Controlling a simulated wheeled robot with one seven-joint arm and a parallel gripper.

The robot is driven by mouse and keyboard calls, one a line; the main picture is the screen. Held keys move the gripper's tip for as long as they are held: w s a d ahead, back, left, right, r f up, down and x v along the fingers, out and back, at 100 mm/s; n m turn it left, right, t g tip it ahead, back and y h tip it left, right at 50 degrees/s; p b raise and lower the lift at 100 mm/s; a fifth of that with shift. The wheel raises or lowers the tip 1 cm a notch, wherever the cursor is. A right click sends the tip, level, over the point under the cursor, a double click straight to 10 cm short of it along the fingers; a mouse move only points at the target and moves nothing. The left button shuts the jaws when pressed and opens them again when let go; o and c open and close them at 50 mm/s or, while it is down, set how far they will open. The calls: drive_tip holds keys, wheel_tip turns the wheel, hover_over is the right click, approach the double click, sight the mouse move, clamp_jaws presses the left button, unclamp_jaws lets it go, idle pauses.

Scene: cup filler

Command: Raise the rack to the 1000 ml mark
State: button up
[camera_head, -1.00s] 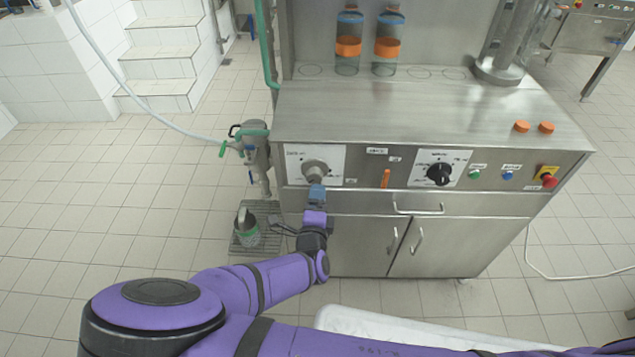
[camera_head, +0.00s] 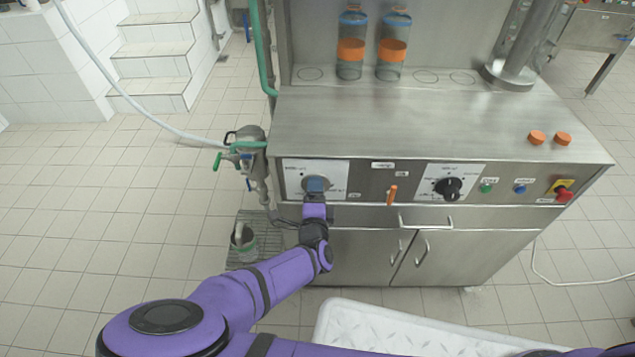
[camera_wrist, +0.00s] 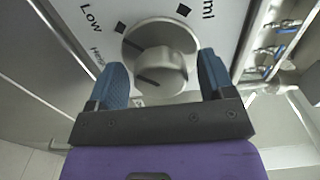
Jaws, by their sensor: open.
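A grey round knob (camera_wrist: 155,55) sits on a white dial plate (camera_wrist: 80,30) on the machine's front. The plate carries black diamonds, "Low" and part of a word ending in "ml". My gripper (camera_head: 316,185) is open at this knob, its blue fingertips on either side of the knob's raised grip in the wrist view (camera_wrist: 162,70). I cannot tell whether they touch it. In the head view the gripper hides most of the knob on the left dial plate (camera_head: 297,172). I cannot make out the rack or a 1000 ml mark.
Two bottles with orange bands (camera_head: 351,50) (camera_head: 391,52) stand at the back of the steel worktop (camera_head: 430,125). To the right are a black knob (camera_head: 448,188), buttons and a red switch (camera_head: 564,195). An orange lever (camera_head: 392,195) sits between the dials. A pipe valve (camera_head: 250,150) is at left.

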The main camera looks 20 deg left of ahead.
drive_tip(key=shift+w+a, duration=0.1)
drive_tip(key=shift+w, duration=0.15)
drive_tip(key=shift+c, duration=0.3)
drive_tip(key=c, duration=0.9)
drive_tip(key=shift+o, duration=0.2)
